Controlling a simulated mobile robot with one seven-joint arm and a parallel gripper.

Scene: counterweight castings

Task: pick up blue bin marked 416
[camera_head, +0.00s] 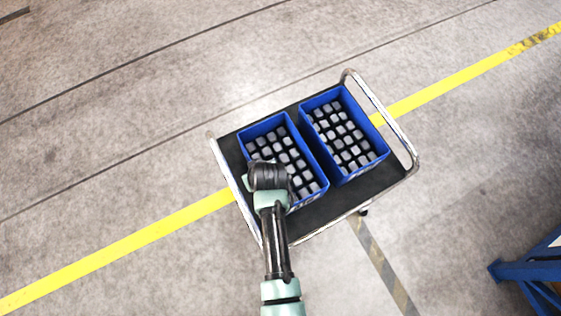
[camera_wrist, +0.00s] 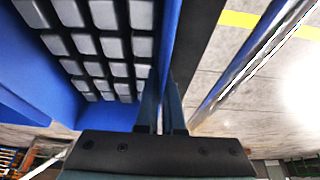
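Two blue bins full of grey castings stand side by side on a trolley in the head view: the left bin (camera_head: 313,158) and the right bin (camera_head: 360,120). Both have pale markings on the front wall; I cannot read the numbers, and my arm partly hides the left one. My arm reaches over the near left side of the left bin. In the wrist view the fingers of my gripper (camera_wrist: 162,112) are close together, one on each side of the left bin's outer wall (camera_wrist: 170,40), with only a narrow gap. The gripper looks shut on this wall. The head view hides the fingertips.
The trolley (camera_head: 325,217) has a dark deck and metal handle rails; one rail (camera_wrist: 240,60) runs close to the right of my gripper in the wrist view. A blue metal frame (camera_head: 530,270) stands at the lower right. The floor around is open, with yellow lines.

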